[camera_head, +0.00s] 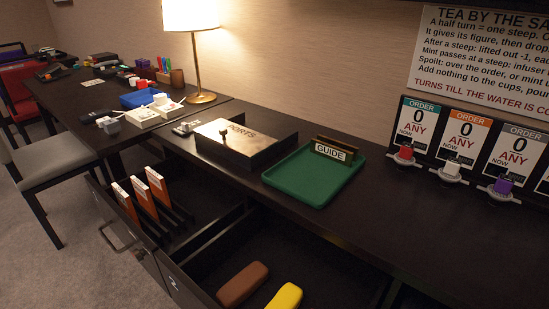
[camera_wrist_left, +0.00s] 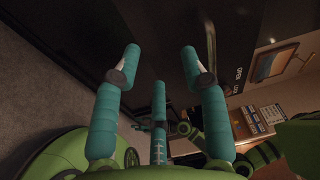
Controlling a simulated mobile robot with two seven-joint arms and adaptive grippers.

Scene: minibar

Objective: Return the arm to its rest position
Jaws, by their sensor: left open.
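My left gripper (camera_wrist_left: 160,62) shows only in the left wrist view. Its teal fingers are spread apart, with a third finger between and below them. It is open, and nothing is held between the fingers. Behind the fingertips is a dark, flat surface, perhaps furniture; I cannot tell which part. Green parts of my own body fill the lower part of that view. Neither of my arms shows in the head view.
A dark counter bears a green tray (camera_head: 292,188) with a GUIDE sign (camera_head: 330,152), a brass-topped box (camera_head: 226,136) and a lamp (camera_head: 193,50). Below, open drawers hold a brown block (camera_head: 243,284) and a yellow one (camera_head: 286,297). A grey chair (camera_head: 55,148) stands left.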

